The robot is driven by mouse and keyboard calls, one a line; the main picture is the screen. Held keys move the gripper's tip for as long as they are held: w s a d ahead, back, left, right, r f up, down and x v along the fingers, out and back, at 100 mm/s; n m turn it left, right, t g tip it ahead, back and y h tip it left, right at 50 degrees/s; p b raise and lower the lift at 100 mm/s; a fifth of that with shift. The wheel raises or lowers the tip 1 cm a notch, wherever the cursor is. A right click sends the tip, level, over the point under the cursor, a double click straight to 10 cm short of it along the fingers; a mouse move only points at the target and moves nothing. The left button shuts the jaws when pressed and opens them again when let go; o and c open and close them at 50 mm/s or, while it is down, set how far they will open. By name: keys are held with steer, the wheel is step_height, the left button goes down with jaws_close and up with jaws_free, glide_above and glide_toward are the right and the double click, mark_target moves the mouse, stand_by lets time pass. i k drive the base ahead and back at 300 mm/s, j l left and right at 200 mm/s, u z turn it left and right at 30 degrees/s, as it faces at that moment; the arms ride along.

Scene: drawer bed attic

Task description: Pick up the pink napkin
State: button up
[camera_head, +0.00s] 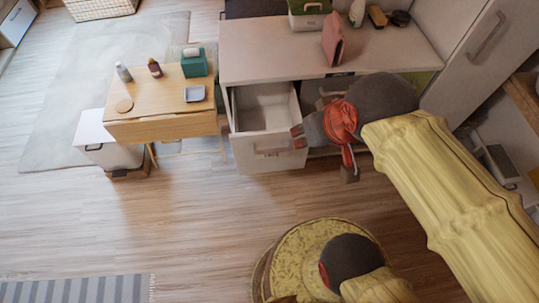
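A pink folded item (333,40), the only pink thing I can make out, stands on the white desk (265,58) near its back right part. I take it to be the napkin, but its material is too small to tell. My gripper (323,155) is in front of the desk, lower in the picture than the pink item and well apart from it. Its two fingers are spread, with nothing seen between them. My arm comes in from the right and covers part of the desk's right front.
A drawer (265,140) under the desk is pulled out, just left of my gripper, and looks empty. A small wooden table (160,128) with bottles and a green box (194,64) stands left. A white bin (100,140) is beside it.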

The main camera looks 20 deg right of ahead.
mark_target(332, 42)
steer(key=i+z, duration=0.2)
steer(key=z, duration=0.3)
steer(key=i+j+z, duration=0.1)
steer(key=i+z, duration=0.15)
steer(key=z, duration=0.2)
steer(key=i+j+z, duration=0.15)
steer(key=z, duration=0.35)
